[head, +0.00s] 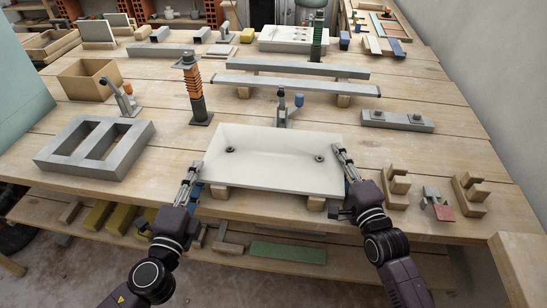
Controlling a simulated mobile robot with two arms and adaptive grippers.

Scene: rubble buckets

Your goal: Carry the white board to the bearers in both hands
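The white board (272,165) lies flat near the front edge of the bench, with two dark round fittings on its top. Small wooden blocks (316,203) show under its front edge. The bearers appear to be two long grey bars (295,87) behind it, set on wooden blocks. My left gripper (191,172) is at the board's left edge. My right gripper (340,153) is at its right edge. Both fingertips are close to the edges, but I cannot tell whether they clamp the board.
A toggle clamp with a blue tip (297,103) stands between the board and the bars. A dark post with an orange section (194,90) is left of them. A grey two-hole block (97,147) lies at left, wooden notched blocks (397,186) at right.

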